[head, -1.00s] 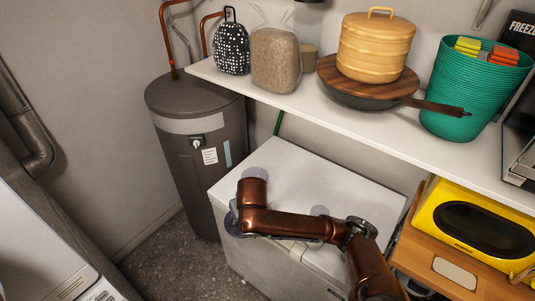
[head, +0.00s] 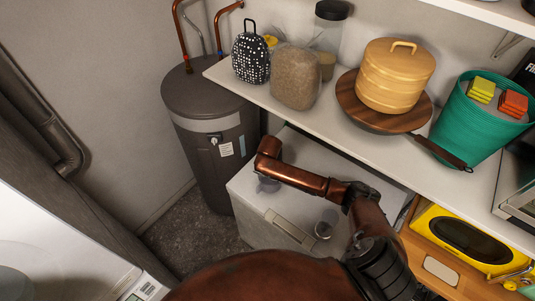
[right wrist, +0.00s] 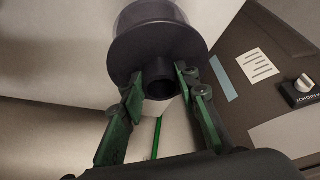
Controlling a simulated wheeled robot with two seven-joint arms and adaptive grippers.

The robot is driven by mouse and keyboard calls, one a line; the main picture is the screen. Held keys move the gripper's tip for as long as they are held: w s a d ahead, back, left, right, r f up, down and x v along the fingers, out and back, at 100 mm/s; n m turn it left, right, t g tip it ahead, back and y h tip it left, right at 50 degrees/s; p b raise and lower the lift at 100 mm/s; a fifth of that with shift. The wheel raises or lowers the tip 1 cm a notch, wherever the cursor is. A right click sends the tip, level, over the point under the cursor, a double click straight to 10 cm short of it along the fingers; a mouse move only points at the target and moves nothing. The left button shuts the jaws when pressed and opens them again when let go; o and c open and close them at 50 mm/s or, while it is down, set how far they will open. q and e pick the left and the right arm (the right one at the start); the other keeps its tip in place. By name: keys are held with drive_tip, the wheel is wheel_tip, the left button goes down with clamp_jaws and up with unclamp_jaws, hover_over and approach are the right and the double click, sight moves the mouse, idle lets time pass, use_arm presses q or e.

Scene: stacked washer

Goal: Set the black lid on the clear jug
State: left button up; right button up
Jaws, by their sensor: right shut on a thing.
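The black lid (right wrist: 120,57) fills the upper middle of the right wrist view, with its round knob toward me. My right gripper (right wrist: 160,88) has its green fingers on both sides of the knob and is shut on it. A grey see-through round form shows just beyond the lid; I cannot tell how far apart they are. In the head view a small clear vessel (head: 327,224), perhaps the jug, stands on the white chest. A pale see-through round shape (head: 268,184) shows beneath my right arm's end. The right fingers are hidden there. My left gripper is out of view.
The white chest (head: 262,212) stands below a shelf (head: 325,112) holding a speckled black bag, a grain bag, a lidded jar, stacked yellow containers, a pan and a green basket. A grey tank (head: 205,130) stands left of the chest. Bare floor lies before it.

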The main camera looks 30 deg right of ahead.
drive_tip(key=shift+d+f+b, duration=0.15)
drive_tip(key=shift+f+b, duration=0.35)
drive_tip(key=shift+f, duration=0.05)
drive_tip(key=shift+s+f+b, duration=0.1)
drive_tip(key=shift+f+b, duration=0.2)
drive_tip(key=shift+f, duration=0.05)
wheel_tip(320, 180, down, 4)
drive_tip(key=b, duration=0.4)
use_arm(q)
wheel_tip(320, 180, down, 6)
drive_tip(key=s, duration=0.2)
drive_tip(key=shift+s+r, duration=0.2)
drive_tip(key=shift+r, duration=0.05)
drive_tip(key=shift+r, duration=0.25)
use_arm(e)
drive_tip(key=shift+r+p, duration=0.1)
drive_tip(key=shift+p, duration=0.4)
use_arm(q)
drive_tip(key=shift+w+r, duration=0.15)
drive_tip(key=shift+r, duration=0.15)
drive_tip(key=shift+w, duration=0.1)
